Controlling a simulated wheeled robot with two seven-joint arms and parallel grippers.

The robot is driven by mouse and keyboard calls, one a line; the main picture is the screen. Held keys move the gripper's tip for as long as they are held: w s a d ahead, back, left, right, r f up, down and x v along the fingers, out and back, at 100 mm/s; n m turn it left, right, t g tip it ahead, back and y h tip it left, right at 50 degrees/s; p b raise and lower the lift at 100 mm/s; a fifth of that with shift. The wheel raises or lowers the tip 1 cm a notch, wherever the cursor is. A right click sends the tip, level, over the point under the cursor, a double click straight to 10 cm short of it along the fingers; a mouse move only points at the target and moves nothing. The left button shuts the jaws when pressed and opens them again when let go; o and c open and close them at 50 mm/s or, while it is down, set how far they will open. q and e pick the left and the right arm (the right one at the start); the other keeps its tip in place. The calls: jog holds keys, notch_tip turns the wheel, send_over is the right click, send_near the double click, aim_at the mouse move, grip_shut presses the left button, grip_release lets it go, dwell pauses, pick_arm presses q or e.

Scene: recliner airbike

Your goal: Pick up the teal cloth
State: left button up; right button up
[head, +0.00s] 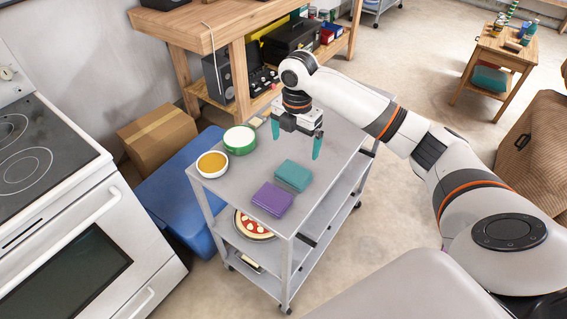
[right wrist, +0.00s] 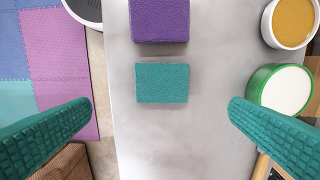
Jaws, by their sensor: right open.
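The teal cloth (head: 293,175) is a small folded block lying flat on the top of the grey cart (head: 262,160). In the right wrist view the teal cloth (right wrist: 162,83) lies near the middle, ahead of and between the fingertips. My right gripper (head: 296,144) is open and empty, with teal fingers pointing down above the cart top, behind the cloth in the head view. Its two fingers also show wide apart in the right wrist view (right wrist: 160,108). It is not touching the cloth. My left gripper is not in view.
A purple folded cloth (head: 270,198) lies beside the teal one, with a small gap. A bowl with orange-brown contents (head: 212,164) and a green-rimmed white container (head: 239,139) stand along the cart's left side. A workbench (head: 200,28) stands behind; a stove (head: 60,200) is left.

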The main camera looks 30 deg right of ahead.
send_over(294, 172)
jog(key=f, duration=0.5)
jog(key=shift+s+f, duration=0.25)
jog(key=shift+f, duration=0.15)
jog(key=shift+w+f+p, duration=0.15)
jog(key=shift+f+p, duration=0.25)
jog(key=shift+f, duration=0.3)
notch_tip(294, 172, down, 4)
jog(key=shift+w+r, duration=0.1)
jog(key=shift+r, duration=0.15)
jog(key=shift+f+p, duration=0.3)
jog(key=shift+f, duration=0.15)
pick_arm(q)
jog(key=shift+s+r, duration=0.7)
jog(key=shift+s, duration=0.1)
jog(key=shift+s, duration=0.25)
pick_arm(e)
jog(key=c, duration=0.8)
